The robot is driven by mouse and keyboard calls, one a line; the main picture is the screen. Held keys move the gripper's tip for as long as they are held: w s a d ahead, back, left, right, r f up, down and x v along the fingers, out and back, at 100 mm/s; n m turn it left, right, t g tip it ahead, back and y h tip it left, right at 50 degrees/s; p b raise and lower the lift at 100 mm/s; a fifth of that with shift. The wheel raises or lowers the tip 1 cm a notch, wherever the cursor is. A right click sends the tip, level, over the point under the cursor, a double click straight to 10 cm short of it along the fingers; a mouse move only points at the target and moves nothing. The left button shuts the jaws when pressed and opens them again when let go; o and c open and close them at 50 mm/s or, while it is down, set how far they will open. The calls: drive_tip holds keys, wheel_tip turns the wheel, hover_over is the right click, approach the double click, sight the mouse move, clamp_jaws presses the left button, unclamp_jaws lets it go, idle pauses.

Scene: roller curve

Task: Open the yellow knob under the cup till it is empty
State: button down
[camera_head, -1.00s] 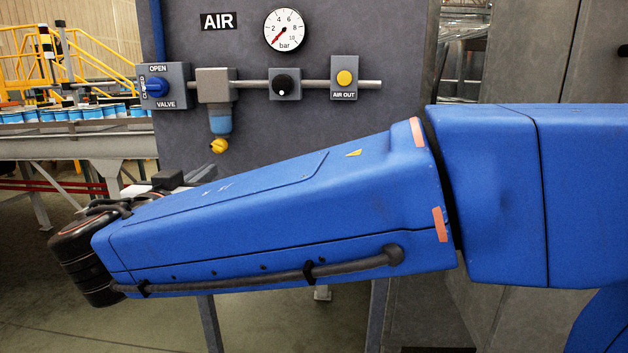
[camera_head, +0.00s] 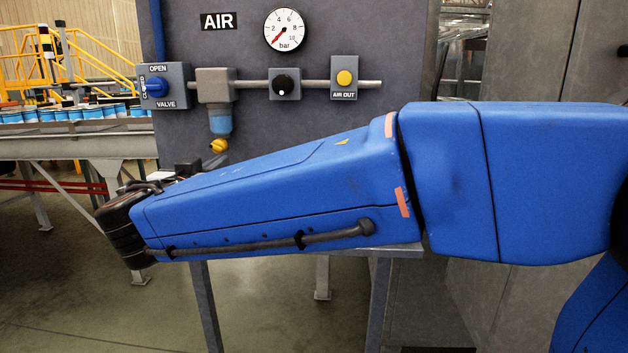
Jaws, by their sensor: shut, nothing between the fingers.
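The cup (camera_head: 220,122) hangs under a grey filter block on the air pipe, left of centre in the head view. Blue liquid shows in its lower part. The yellow knob (camera_head: 218,146) sits at the bottom of the cup. My gripper (camera_head: 215,161) shows only in part above my blue forearm, its grey tip just below the knob. It is shut and empty. The tip looks very close to the knob, but I cannot tell whether they touch. The rest of the gripper is hidden behind my arm.
A valve box with a blue knob (camera_head: 155,87) is left of the cup. A black regulator knob (camera_head: 283,85) and a yellow AIR OUT button (camera_head: 344,78) are to the right. The pressure gauge (camera_head: 284,30) is above. A conveyor with blue-and-white cans (camera_head: 75,115) stands at left.

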drive_tip(key=shift+r, duration=0.15)
idle(0.4)
drive_tip(key=shift+a, duration=0.65)
drive_tip(key=shift+w+a, duration=0.1)
drive_tip(key=shift+a, duration=0.5)
idle(0.4)
drive_tip(key=s, duration=0.6)
drive_tip(key=shift+a+f, duration=0.4)
idle(0.5)
drive_tip(key=d+r+n, duration=0.1)
drive_tip(key=n, duration=0.5)
drive_tip(key=d+r+n, duration=0.1)
drive_tip(key=d+n, duration=0.1)
drive_tip(key=n, duration=0.4)
drive_tip(key=s+d+r+n, duration=0.1)
drive_tip(key=n, duration=0.4)
drive_tip(key=shift+s+d+r+n, duration=0.1)
drive_tip(key=shift+d+r+n, duration=0.15)
drive_tip(key=shift+r+n, duration=0.15)
